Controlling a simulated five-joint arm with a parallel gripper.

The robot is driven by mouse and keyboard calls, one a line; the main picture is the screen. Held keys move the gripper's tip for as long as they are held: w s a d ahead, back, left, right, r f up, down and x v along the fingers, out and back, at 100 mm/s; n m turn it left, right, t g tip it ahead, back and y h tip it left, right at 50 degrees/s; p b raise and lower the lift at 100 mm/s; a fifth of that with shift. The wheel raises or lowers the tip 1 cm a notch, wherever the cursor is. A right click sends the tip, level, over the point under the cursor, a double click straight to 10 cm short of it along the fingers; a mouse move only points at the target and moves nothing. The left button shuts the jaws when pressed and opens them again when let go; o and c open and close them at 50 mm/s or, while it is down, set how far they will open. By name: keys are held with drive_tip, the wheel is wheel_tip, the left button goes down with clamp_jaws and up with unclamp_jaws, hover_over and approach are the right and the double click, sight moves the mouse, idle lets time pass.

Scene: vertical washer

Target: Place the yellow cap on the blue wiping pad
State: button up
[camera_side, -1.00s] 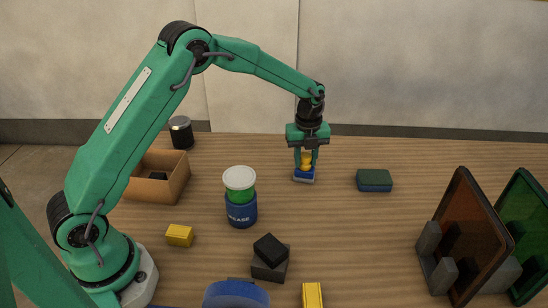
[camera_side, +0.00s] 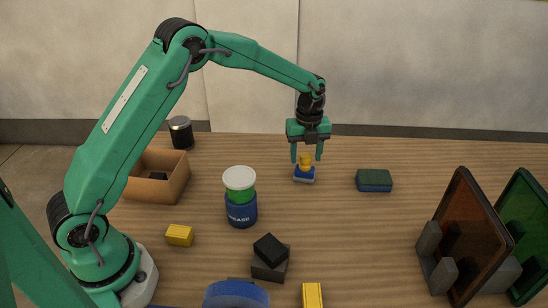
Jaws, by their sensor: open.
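The yellow cap (camera_side: 306,161) sits on a small blue pad with a pale base (camera_side: 304,175), toward the back middle of the table. My gripper (camera_side: 307,158) is above it and open, with one finger on each side of the cap's top. The fingers look apart from the cap. A second blue block with a dark green top (camera_side: 374,181) lies to the right, so I cannot tell for sure which one is the wiping pad.
A green and blue jar with white lid (camera_side: 240,197) stands left of the pad. Upright panels (camera_side: 472,235) stand at right. The table's middle right is clear.

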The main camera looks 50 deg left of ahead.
sight(304, 156)
wheel_tip(304, 156, up, 11)
drive_tip(key=shift+f, duration=0.2)
idle(0.7)
drive_tip(key=s+a+r+n+t, duration=0.1)
drive_tip(key=s+r+n, duration=0.45)
drive_tip(key=s, duration=0.25)
drive_tip(key=s+a+r+n+t, duration=0.1)
drive_tip(key=s+r+n+t, duration=0.1)
drive_tip(key=s+r+n, duration=0.4)
drive_tip(key=s+f+n+t, duration=0.2)
drive_tip(key=s+f+n, duration=0.1)
drive_tip(key=s+n, duration=1)
drive_tip(key=shift+s+a+f+t, duration=0.25)
drive_tip(key=shift+s+t, duration=0.05)
drive_tip(key=shift+s, duration=2.4)
